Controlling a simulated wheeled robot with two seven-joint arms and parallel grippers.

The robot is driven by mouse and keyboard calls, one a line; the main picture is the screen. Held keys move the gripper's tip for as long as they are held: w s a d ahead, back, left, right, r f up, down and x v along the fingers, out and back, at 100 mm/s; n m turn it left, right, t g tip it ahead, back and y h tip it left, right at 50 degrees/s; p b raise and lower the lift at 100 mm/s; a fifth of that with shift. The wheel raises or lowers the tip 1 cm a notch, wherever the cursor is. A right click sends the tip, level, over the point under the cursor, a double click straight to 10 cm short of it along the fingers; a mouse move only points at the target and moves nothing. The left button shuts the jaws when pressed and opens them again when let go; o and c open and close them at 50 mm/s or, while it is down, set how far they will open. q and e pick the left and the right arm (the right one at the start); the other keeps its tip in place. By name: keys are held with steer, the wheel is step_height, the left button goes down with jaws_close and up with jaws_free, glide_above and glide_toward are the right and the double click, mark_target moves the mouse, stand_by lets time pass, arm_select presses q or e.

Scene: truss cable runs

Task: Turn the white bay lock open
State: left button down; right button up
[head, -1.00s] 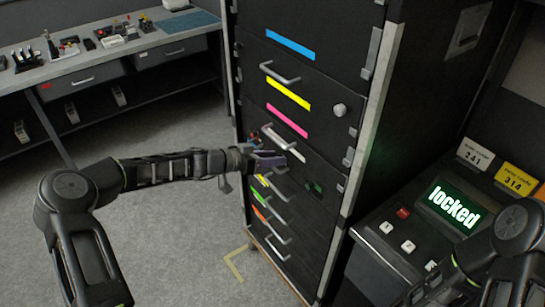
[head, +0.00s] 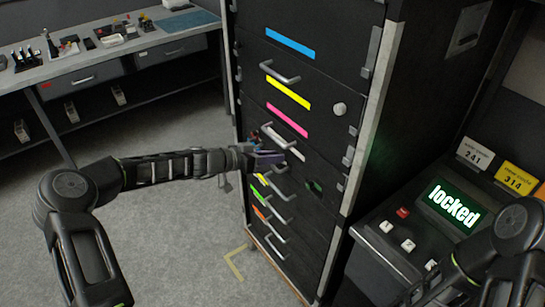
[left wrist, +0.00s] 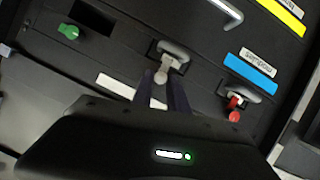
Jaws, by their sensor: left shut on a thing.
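The black cabinet (head: 330,75) has a column of drawers with coloured strips. My left gripper (head: 270,158) is at its front, by the white strip (head: 298,153). In the left wrist view my left gripper (left wrist: 166,82) is shut on a pale grey lock knob (left wrist: 173,64), which sits in a dark recess. A white strip (left wrist: 120,85) lies beside the fingers there. The fingers hide part of the knob. The screen (head: 452,206) on the console reads "locked". My right arm shows at the lower right, but its fingertips are out of view.
A green knob (left wrist: 68,32) and a red knob (left wrist: 234,113) flank the held knob in the left wrist view. Drawer handles (head: 279,74) stick out. A workbench (head: 100,60) stands at the back left. Grey floor (head: 165,235) is clear.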

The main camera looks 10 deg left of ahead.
arm_select(q)
steer(key=n+h+b, duration=0.2)
steer(key=n+b, duration=0.2)
steer(key=b, duration=0.1)
steer(key=f+n+h+b, duration=0.1)
steer(key=n+h+b, duration=0.1)
steer(key=n+b, duration=0.2)
steer(key=n+h+b, duration=0.3)
steer(key=n+b, duration=0.2)
steer(key=n, duration=0.1)
steer(key=shift+w+a+f+b, duration=0.25)
steer(key=shift+a+b, duration=0.05)
steer(key=shift+a, duration=0.05)
stand_by(0.3)
steer(key=shift+n, duration=0.3)
steer(key=c, duration=1.3)
jaws_free()
